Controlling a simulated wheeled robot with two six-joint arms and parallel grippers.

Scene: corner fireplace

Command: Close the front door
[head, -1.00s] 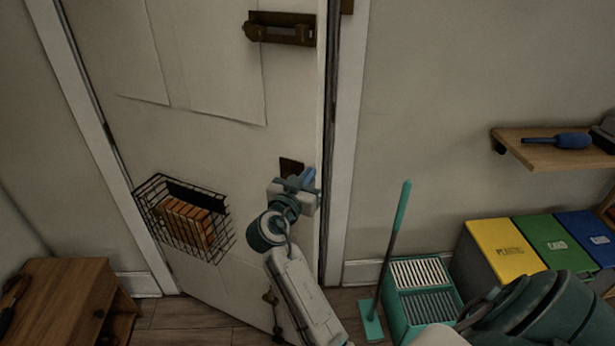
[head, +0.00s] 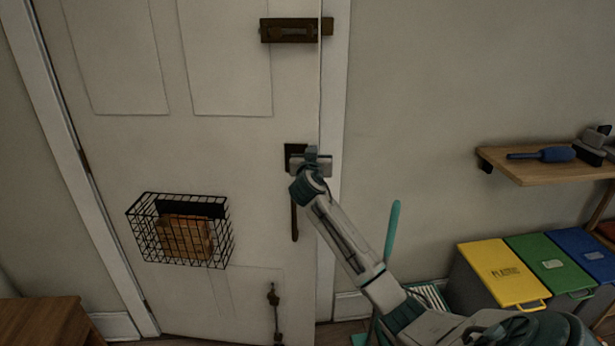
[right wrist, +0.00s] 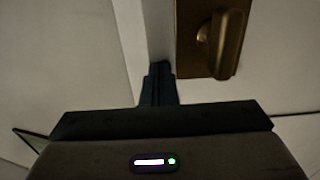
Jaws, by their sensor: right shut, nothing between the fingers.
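The white front door (head: 150,140) stands level with its frame (head: 333,110) in the head view, with no clear gap at its right edge. My right gripper (head: 311,153) is shut and empty at that edge, beside the dark handle plate (head: 292,150). The fingertips hide part of the plate, and I cannot tell whether they touch the door. In the right wrist view my closed fingers (right wrist: 158,84) point at the door edge, just left of the bronze plate and knob (right wrist: 212,35). A dark bolt (head: 290,31) sits higher on the door. My left gripper is out of view.
A wire basket (head: 150,240) hangs on the door. A wooden cabinet (head: 45,325) stands at lower left. Yellow, green and blue bins (head: 500,272) and a wall shelf (head: 530,170) are at right. A teal-handled broom (head: 392,230) stands behind my right arm.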

